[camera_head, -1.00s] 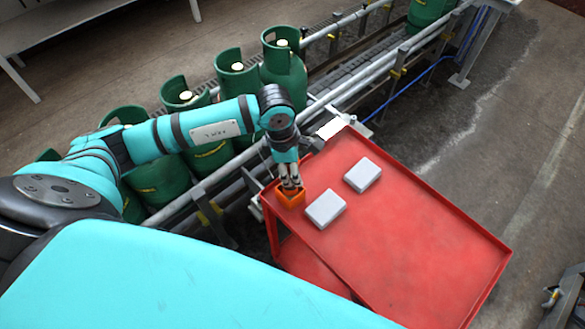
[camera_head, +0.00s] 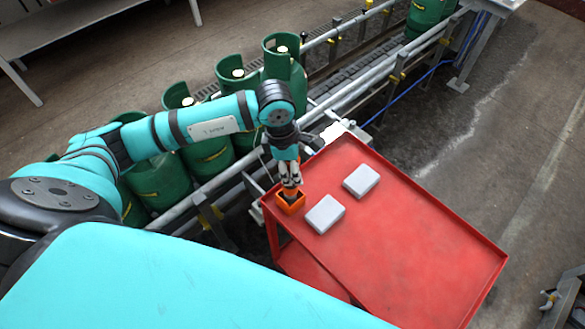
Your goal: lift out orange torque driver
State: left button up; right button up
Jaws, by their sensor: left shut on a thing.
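My left gripper (camera_head: 291,180) points down at the near left corner of the red cart and is shut on the orange torque driver (camera_head: 291,191). The driver is small and mostly hidden by the fingers. An orange open-topped holder (camera_head: 291,205) with a dark inside stands on the cart corner, directly below the gripper. The driver's lower end is at or just above the holder's opening; I cannot tell whether it is fully clear. My right gripper is not in view.
The red cart (camera_head: 420,240) has a raised rim and carries two light grey boxes, one near (camera_head: 325,214) and one farther (camera_head: 361,181). Its right part is bare. Several green gas cylinders (camera_head: 285,68) stand along the railed conveyor (camera_head: 375,76) behind my arm.

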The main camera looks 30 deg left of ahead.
pick_arm(q)
jog(key=shift+r+p, duration=0.9)
jog(key=shift+r, duration=1.1)
